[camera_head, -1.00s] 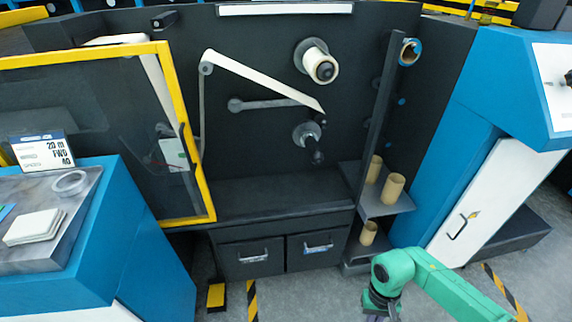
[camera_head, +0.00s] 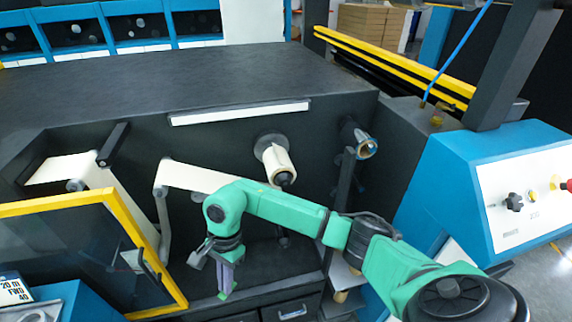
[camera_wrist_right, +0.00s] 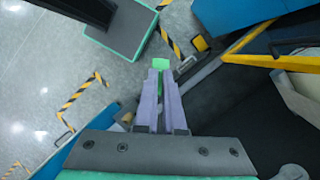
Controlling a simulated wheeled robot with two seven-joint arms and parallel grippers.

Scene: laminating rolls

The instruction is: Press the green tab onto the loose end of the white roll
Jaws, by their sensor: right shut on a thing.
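The white roll (camera_head: 281,165) sits on a spindle on the dark machine's upright face. A white strip (camera_head: 190,177) runs right from a small roller, and its far end is hidden behind my right arm. My right gripper (camera_head: 224,283) hangs fingers down in front of the machine, low and left of the roll. In the right wrist view its two long fingers (camera_wrist_right: 160,90) are closed together, with the small green tab (camera_wrist_right: 160,63) at their tips. The tab is clear of the strip. My left gripper does not show.
A yellow-framed clear guard door (camera_head: 135,240) stands open on the left. A blue cabinet with knobs (camera_head: 510,190) stands on the right. A shelf post (camera_head: 340,205) rises right of the roll. Drawers (camera_head: 292,310) lie below the ledge.

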